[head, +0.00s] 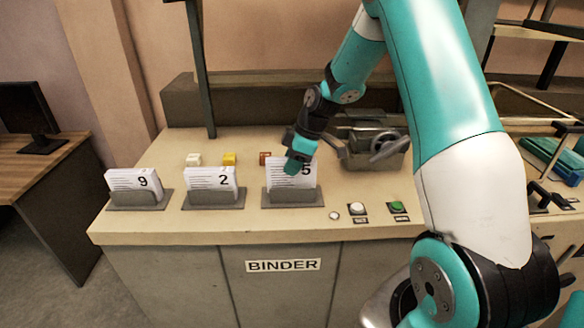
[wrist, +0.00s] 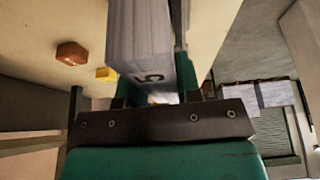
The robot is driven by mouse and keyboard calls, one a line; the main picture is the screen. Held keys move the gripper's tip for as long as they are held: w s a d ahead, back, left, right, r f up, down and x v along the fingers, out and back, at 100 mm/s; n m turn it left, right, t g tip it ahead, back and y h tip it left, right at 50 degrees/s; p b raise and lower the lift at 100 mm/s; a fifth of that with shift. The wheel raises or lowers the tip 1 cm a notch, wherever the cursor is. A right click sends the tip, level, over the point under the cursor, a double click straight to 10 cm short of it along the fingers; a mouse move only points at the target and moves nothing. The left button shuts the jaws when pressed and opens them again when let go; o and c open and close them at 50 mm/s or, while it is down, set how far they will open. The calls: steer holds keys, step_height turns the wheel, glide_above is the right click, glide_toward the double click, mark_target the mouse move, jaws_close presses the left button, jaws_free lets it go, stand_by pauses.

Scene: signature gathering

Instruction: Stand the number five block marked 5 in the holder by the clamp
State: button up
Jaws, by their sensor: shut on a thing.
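The number five block (head: 305,182) is a white stack of sheets marked 5, upright at the rightmost grey holder (head: 292,198). Its lower edge is behind the holder's front lip, so I cannot tell whether it rests on the bottom. My gripper (head: 298,163) is shut on its upper part from above. In the wrist view the block (wrist: 140,35) sits between my fingers (wrist: 150,92), its 5 showing near the gripper. The clamp (head: 375,148), a grey metal device with a round handle, stands behind and right of this holder, partly hidden by my arm.
Blocks marked 9 (head: 132,182) and 2 (head: 210,180) stand in holders to the left. Small white (head: 193,159), yellow (head: 229,158) and orange (head: 265,157) pieces lie behind. White (head: 356,208) and green (head: 397,207) buttons are at the front right of the counter.

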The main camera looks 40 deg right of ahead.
steer(key=shift+f, duration=1.35)
steer(key=o, duration=1.1)
steer(key=shift+c, duration=0.2)
steer(key=shift+r, duration=0.1)
steer(key=b+v, duration=0.3)
steer(key=v, duration=0.8)
steer(key=shift+d+b, duration=0.15)
steer(key=shift+b, duration=0.15)
steer(key=shift+s+r, duration=0.15)
steer(key=shift+r, duration=0.2)
steer(key=s+a+r+m, duration=0.1)
steer(key=s+a+r, duration=0.1)
steer(key=a, duration=0.4)
steer(key=s+a+r, duration=0.2)
steer(key=s+a, duration=0.1)
steer(key=a, duration=0.4)
steer(key=s+a+m+g, duration=0.1)
steer(key=s+a, duration=0.6)
steer(key=s, duration=0.3)
steer(key=s+a+m+g, duration=0.1)
steer(key=s+a+m, duration=0.1)
steer(key=s+a, duration=0.5)
steer(key=s, duration=0.3)
steer(key=shift+s+a+y, duration=0.3)
steer(key=shift+s+a, duration=0.05)
